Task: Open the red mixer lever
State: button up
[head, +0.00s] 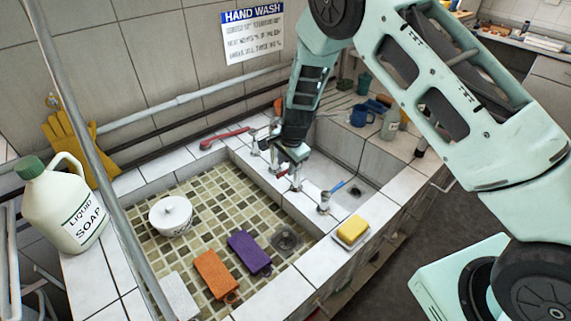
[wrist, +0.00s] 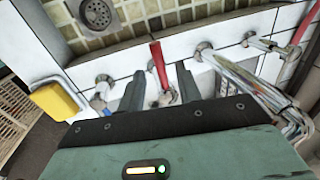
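The red mixer lever (wrist: 158,62) shows in the wrist view, its long handle pointing up the picture from a metal tap body (wrist: 165,97). My gripper (wrist: 158,80) is open, with one dark finger on each side of the lever's lower part. I cannot tell whether either finger touches it. In the head view my gripper (head: 288,168) is low over the row of taps on the ledge between the two basins, and it mostly hides this lever.
A blue-handled tap (head: 325,200) stands beside the gripper. A second red handle (head: 225,137) lies further left. A yellow sponge (head: 352,228) sits at the ledge's front. The tiled basin holds a white bowl (head: 170,214), an orange (head: 214,272) and a purple (head: 248,252) item.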

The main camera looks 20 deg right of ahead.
jog(key=shift+w+a+f, duration=0.1)
jog(key=shift+w+f, duration=0.05)
jog(key=shift+f, duration=0.75)
grip_shut()
